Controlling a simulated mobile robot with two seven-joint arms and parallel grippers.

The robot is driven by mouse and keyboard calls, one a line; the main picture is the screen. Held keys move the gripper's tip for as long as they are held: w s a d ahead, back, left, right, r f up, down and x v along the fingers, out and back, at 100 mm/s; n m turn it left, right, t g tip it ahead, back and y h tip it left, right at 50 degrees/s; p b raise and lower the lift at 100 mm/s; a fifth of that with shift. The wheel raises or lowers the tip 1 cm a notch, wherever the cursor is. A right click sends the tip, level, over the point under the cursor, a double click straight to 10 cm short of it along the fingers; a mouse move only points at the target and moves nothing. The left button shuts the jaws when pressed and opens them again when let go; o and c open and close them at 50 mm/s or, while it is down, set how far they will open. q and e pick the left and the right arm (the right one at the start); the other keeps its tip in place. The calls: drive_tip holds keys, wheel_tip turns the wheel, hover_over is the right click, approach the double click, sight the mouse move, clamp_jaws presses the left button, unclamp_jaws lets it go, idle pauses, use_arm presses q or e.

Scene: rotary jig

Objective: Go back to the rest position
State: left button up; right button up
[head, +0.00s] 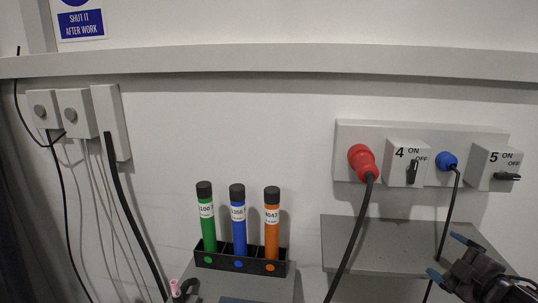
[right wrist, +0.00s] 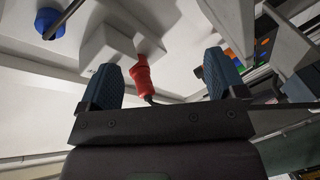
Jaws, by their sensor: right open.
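My right gripper (head: 453,261) is at the lower right of the head view, in front of the grey shelf's right part. Its two blue-padded fingers are spread apart with nothing between them. In the right wrist view the open gripper (right wrist: 163,82) shows both fingers, with the red plug (right wrist: 144,77) visible beyond the gap. In the head view the red plug (head: 363,160) sits in the wall panel, apart from the gripper. My left gripper does not show clearly in either view.
A grey shelf (head: 385,243) juts out below switch 4 (head: 407,163), the blue plug (head: 447,161) and switch 5 (head: 492,168). Black cables hang from both plugs. A black rack (head: 240,263) holds green, blue and orange tubes. A small pink-and-black item (head: 176,289) is partly cut off below.

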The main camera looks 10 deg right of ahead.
drive_tip(key=s+a+f+m+g+b, duration=0.1)
drive_tip(key=s+a+f+m, duration=0.25)
drive_tip(key=f, duration=0.65)
drive_tip(key=s+a+f+m+g, duration=0.1)
drive_tip(key=s+a+f+m, duration=0.25)
drive_tip(key=f, duration=0.55)
drive_tip(key=s+a+f+m+g+h+b, duration=0.1)
drive_tip(key=s+a+f+m, duration=0.3)
drive_tip(key=s+a+f, duration=0.5)
wheel_tip(320, 180, down, 3)
drive_tip(key=shift+s+a+r+m+g, duration=0.1)
drive_tip(key=shift+s+a+m+g, duration=0.25)
drive_tip(key=shift+a+g, duration=0.35)
drive_tip(key=shift+s+d, duration=0.2)
drive_tip(key=shift+d, duration=0.05)
